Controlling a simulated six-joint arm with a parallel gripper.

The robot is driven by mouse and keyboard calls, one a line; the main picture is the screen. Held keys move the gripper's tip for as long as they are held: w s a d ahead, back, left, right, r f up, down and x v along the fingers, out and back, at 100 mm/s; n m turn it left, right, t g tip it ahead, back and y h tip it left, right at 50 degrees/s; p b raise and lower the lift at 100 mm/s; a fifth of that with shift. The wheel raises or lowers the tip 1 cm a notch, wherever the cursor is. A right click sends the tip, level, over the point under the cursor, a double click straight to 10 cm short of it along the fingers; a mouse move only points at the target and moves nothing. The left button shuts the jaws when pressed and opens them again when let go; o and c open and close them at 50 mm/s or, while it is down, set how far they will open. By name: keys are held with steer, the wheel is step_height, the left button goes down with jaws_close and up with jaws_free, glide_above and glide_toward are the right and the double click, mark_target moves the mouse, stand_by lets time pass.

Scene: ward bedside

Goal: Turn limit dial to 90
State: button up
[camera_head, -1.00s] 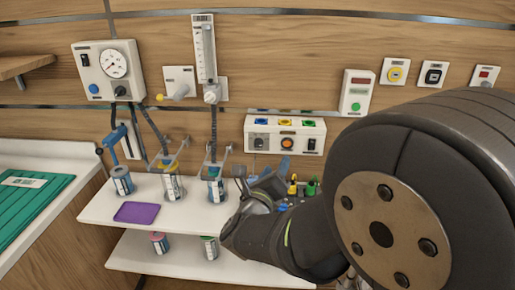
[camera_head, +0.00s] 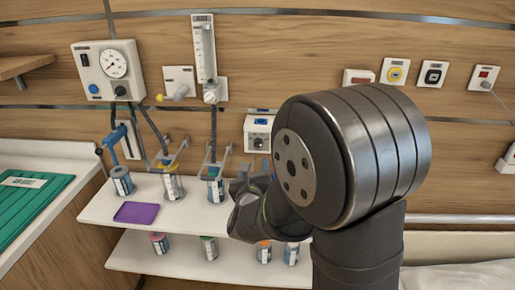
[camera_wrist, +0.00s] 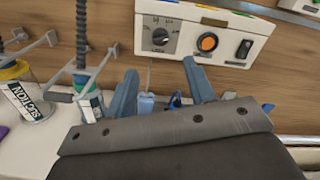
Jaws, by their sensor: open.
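A white control box (camera_wrist: 201,55) is fixed to the wall, with a dark round dial (camera_wrist: 160,36) at its left end and marks printed around it. The dial also shows in the head view (camera_head: 258,143), left of my arm. I cannot read its setting. To the right of the dial are an orange button (camera_wrist: 208,42) and a black rocker switch (camera_wrist: 244,49). My gripper (camera_wrist: 160,70) is open and empty, its two blue-grey fingers apart and pointing toward the box, below the dial. It also shows in the head view (camera_head: 252,180), low in front of the box.
Suction jars (camera_head: 172,187) with clamps and hoses stand on the white shelf (camera_head: 195,207), left of my gripper. A purple pad (camera_head: 136,212) lies there too. A gauge unit (camera_head: 107,70) and a flowmeter (camera_head: 203,50) are on the wall. My arm hides the box's right side in the head view.

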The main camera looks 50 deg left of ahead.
mark_target(258, 145)
steer(key=x, duration=1.1)
steer(key=shift+w, duration=0.1)
steer(key=c, duration=1)
steer(key=shift+o, duration=0.2)
